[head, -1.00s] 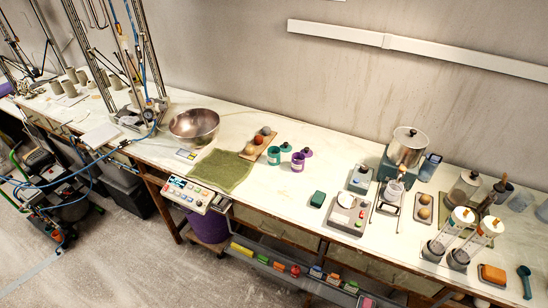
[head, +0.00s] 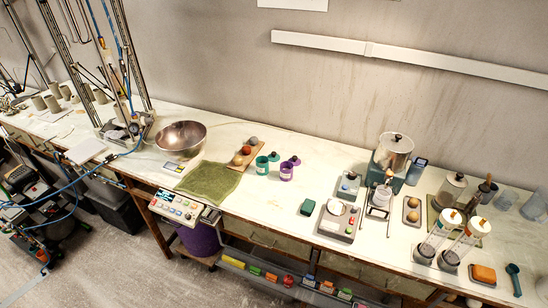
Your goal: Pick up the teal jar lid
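The teal jar lid (head: 274,156) lies on the white worktop, just behind and to the right of the open teal jar (head: 262,166). It is small and has a dark knob. A purple jar (head: 286,171) stands to the right of the teal jar, with a purple lid (head: 295,160) behind it. Neither of my grippers is in view.
A wooden board (head: 241,159) with several balls and a green towel (head: 209,181) lie left of the jars. A metal bowl (head: 181,138) is farther left. The worktop (head: 260,208) in front of the jars is clear.

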